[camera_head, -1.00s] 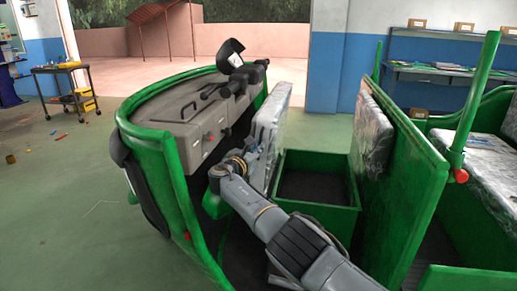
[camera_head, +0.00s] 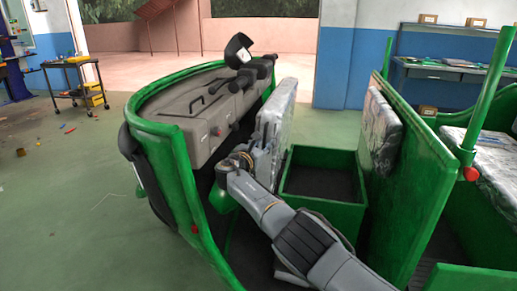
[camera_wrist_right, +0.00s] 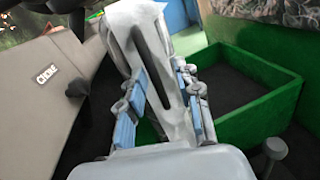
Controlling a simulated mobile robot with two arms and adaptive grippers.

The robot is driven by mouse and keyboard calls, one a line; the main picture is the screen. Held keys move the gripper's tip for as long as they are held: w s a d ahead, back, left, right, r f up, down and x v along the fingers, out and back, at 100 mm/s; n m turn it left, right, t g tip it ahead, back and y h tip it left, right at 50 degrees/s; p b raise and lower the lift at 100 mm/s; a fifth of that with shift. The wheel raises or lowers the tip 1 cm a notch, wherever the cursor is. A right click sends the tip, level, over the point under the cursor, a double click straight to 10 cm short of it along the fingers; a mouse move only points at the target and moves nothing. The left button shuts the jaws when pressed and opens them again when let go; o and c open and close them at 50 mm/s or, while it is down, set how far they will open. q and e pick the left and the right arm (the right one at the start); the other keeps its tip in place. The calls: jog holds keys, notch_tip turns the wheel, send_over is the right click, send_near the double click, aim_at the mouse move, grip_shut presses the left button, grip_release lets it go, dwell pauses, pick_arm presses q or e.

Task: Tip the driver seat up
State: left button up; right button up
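The driver seat (camera_head: 272,122) is a grey cushion in clear plastic wrap. It stands tipped up on edge, nearly upright, at the dashboard side of the open green seat box (camera_head: 318,214). My right gripper (camera_head: 256,157) is at the seat's lower near edge. In the right wrist view, my right gripper's blue-padded fingers (camera_wrist_right: 162,108) lie on both sides of the seat's edge (camera_wrist_right: 140,22) and look closed on it. The exact contact is hard to see. My left gripper is not in view.
The grey dashboard (camera_head: 200,118) with handlebar is close to the left of the seat. A green partition (camera_head: 415,185) with a wrapped backrest (camera_head: 381,133) stands to the right. The seat box is open, with a dark inside. A cart (camera_head: 75,85) stands far left.

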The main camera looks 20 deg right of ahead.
jog(key=v, duration=1.2)
